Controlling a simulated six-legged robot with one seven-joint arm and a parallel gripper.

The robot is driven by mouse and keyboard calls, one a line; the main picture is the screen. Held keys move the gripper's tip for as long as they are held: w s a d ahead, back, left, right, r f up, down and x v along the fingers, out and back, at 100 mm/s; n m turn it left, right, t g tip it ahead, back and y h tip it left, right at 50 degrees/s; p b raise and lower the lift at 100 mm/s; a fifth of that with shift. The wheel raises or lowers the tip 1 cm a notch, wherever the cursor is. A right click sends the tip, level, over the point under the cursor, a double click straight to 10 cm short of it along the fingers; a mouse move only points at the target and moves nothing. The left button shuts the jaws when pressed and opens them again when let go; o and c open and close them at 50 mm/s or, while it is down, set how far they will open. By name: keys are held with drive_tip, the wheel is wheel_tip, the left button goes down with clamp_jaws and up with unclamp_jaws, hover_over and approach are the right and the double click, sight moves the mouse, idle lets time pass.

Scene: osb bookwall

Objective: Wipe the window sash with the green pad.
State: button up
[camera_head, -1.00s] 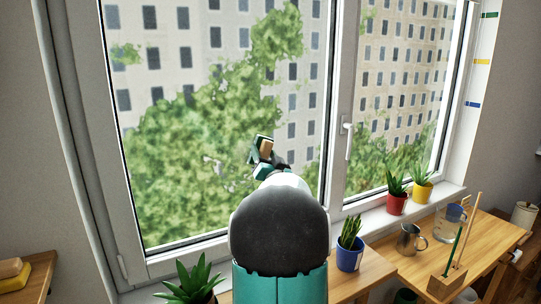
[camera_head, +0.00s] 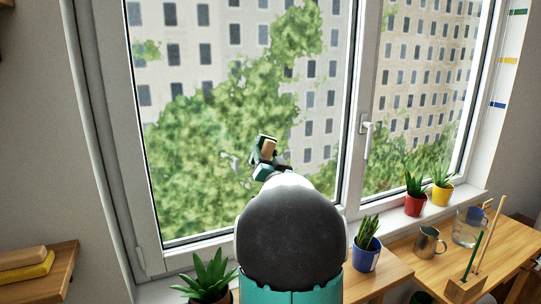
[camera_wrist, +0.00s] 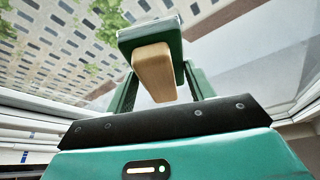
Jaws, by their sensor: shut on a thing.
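The window sash (camera_head: 347,100) is a white frame around a large pane; buildings and green trees show through the glass. My gripper (camera_head: 266,148) is in front of the left pane, near its middle. In the wrist view my gripper (camera_wrist: 155,85) is shut on the tan block-like handle of the green pad (camera_wrist: 150,32). The pad's flat green body lies beyond the handle, on the window side. In the head view the green pad (camera_head: 262,141) is small and partly hidden by my gripper. I cannot tell whether it touches the glass.
On the sill and tables below stand a plant in a dark pot (camera_head: 208,277), a blue pot (camera_head: 366,254), a red pot (camera_head: 414,205), a yellow pot (camera_head: 441,194), a metal mug (camera_head: 428,243) and a glass jug (camera_head: 467,229). A window handle (camera_head: 366,138) sticks out at the right.

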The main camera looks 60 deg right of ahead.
drive_tip(key=shift+w+a+r, duration=0.4)
drive_tip(key=shift+w+a, duration=0.05)
drive_tip(key=shift+a, duration=0.2)
drive_tip(key=shift+w+a+r, duration=0.4)
drive_tip(key=shift+w+a, duration=0.05)
drive_tip(key=shift+a, duration=0.2)
drive_tip(key=shift+s+d, duration=0.95)
drive_tip(key=shift+d, duration=0.65)
drive_tip(key=shift+s+d, duration=0.95)
drive_tip(key=shift+d, duration=0.6)
drive_tip(key=shift+s+d, duration=0.95)
drive_tip(key=shift+d, duration=0.65)
drive_tip(key=s+a, duration=0.3)
drive_tip(key=s, duration=0.2)
drive_tip(key=shift+s+a, duration=0.1)
drive_tip(key=shift+s, duration=0.1)
drive_tip(key=shift+s+a, duration=0.4)
drive_tip(key=shift+s, duration=0.2)
drive_tip(key=shift+s+a, duration=0.35)
drive_tip(key=shift+s, duration=0.25)
